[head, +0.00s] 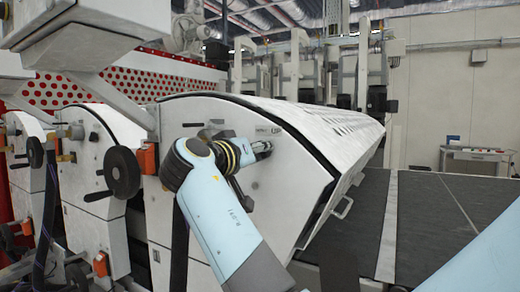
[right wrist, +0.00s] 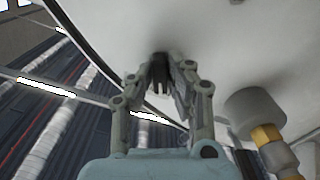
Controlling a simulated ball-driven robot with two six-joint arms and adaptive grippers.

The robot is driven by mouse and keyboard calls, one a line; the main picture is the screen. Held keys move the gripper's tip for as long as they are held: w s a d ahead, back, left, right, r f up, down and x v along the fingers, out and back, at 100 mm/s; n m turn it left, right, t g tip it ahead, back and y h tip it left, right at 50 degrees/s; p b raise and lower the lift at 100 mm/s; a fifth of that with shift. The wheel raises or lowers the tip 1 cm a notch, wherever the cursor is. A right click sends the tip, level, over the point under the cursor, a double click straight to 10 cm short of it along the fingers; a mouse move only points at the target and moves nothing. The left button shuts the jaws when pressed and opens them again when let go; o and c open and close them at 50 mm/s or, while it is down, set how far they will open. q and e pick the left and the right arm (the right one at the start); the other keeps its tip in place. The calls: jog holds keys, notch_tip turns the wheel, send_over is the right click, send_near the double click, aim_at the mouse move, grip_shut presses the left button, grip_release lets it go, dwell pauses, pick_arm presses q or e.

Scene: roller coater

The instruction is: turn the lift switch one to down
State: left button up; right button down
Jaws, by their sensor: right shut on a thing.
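My left gripper is not in view.
A grey cylinder with a brass fitting (right wrist: 255,114) sticks out close to the right of the gripper. A black handwheel (head: 122,173) and an orange box (head: 148,158) stand left of the panel. A handle (head: 343,208) juts from its right edge.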

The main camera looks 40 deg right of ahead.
jog(key=shift+r+n, duration=0.1)
jog(key=shift+n, duration=0.4)
jog(key=c, duration=1.3)
grip_release()
